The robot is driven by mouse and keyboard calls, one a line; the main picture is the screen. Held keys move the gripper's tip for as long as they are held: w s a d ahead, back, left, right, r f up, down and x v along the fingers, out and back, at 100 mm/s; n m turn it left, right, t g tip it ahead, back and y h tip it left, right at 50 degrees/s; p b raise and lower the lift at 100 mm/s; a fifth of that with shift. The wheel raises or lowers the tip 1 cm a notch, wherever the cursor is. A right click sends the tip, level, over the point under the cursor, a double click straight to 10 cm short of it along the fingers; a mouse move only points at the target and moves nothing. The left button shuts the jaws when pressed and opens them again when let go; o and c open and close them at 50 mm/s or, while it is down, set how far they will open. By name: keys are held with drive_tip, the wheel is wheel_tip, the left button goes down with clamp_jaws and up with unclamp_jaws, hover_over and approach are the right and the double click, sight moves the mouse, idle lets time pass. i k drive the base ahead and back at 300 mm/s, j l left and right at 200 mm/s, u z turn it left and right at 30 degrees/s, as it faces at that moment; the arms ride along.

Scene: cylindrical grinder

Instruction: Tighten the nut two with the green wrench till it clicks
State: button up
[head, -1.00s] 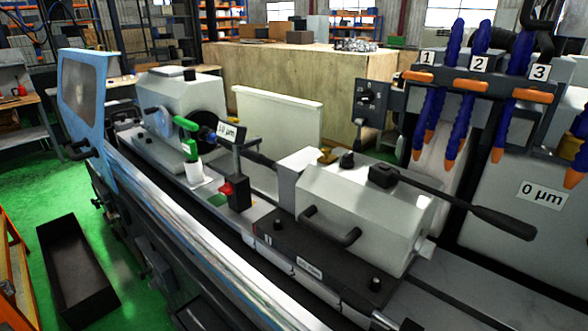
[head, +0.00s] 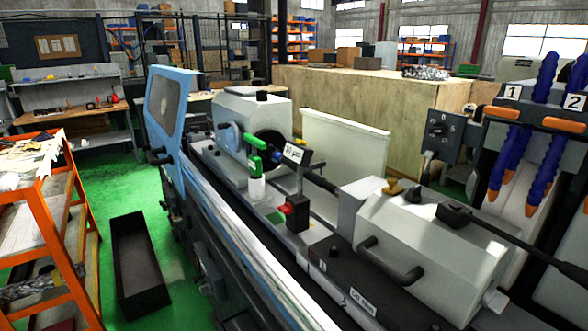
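The number 2 sign (head: 575,102) is at the right edge of the head view, above blue hoses with orange tips. The number 1 sign (head: 512,92) is just left of it. I cannot make out nut two itself. No green wrench can be told for sure. A green piece (head: 257,152) stands on the grinder bed near the workhead, above a white cylinder, but I cannot tell what it is. My gripper is not in view.
The cylindrical grinder (head: 385,235) fills the middle and right. An orange cart (head: 82,255) with papers and loose items stands at the left. A black open bin (head: 140,262) lies on the green floor between them. A workbench (head: 75,117) is at the back left.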

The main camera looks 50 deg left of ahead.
sight(255, 163)
drive_tip(key=u, duration=1.65)
